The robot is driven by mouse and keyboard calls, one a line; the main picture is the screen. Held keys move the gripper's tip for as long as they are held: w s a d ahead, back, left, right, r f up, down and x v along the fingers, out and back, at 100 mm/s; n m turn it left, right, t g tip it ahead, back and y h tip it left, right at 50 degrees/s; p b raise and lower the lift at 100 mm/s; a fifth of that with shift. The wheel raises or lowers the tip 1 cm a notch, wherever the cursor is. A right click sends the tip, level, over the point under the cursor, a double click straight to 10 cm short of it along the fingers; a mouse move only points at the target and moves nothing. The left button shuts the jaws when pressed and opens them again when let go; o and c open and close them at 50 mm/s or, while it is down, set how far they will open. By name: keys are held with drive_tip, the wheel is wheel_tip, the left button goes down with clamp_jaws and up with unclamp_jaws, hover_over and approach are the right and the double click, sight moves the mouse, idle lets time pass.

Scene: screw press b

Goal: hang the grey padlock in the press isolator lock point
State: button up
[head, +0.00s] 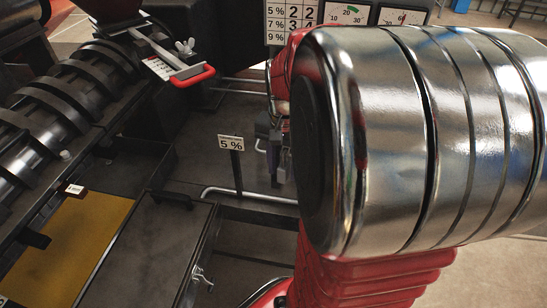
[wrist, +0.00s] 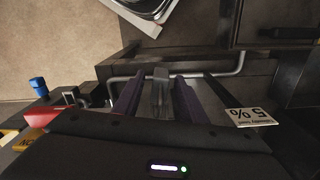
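My gripper (wrist: 158,90) reaches away in the wrist view, its two dark purple fingers on either side of a narrow grey block. The block looks like the grey padlock (wrist: 160,92). Dark strips show between it and each finger, so I cannot tell whether the fingers touch it. In the head view my gripper (head: 275,143) is small and partly hidden behind my large chrome and red arm link. A pale hooked loop (head: 260,147) shows beside the fingers, perhaps a shackle. I cannot make out the isolator lock point in either view.
A "5 %" sign (head: 231,143) on a post stands close to my gripper; it also shows in the wrist view (wrist: 250,117). A pale pipe (head: 255,196) runs low behind it. Blue (wrist: 38,83) and red (wrist: 45,115) parts lie left in the wrist view. Ribbed machinery (head: 60,105) stands left.

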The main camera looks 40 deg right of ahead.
sight(281, 166)
idle(0.3)
wheel_tip(281, 166, up, 14)
drive_tip(key=shift+f, duration=0.15)
idle(0.4)
idle(0.5)
drive_tip(key=shift+w+d+n, duration=0.15)
drive_tip(key=shift+w+n, duration=0.05)
drive_tip(key=shift+n, duration=0.1)
drive_tip(key=shift+w+d+f, duration=0.1)
drive_tip(key=shift+w+f, duration=0.1)
drive_tip(key=shift+f, duration=0.1)
drive_tip(key=s+a+f+n+t, duration=0.1)
drive_tip(key=a+n+t, duration=0.1)
drive_tip(key=a+n, duration=0.2)
drive_tip(key=s+a+f+n+t, duration=0.1)
drive_tip(key=a+n, duration=0.3)
drive_tip(key=a, duration=0.7)
drive_tip(key=s+a+f+n+t, duration=0.2)
drive_tip(key=a+n, duration=0.2)
drive_tip(key=a, duration=0.3)
drive_tip(key=shift+a+f+t, duration=0.15)
drive_tip(key=shift+a+t, duration=0.05)
drive_tip(key=shift+t, duration=0.1)
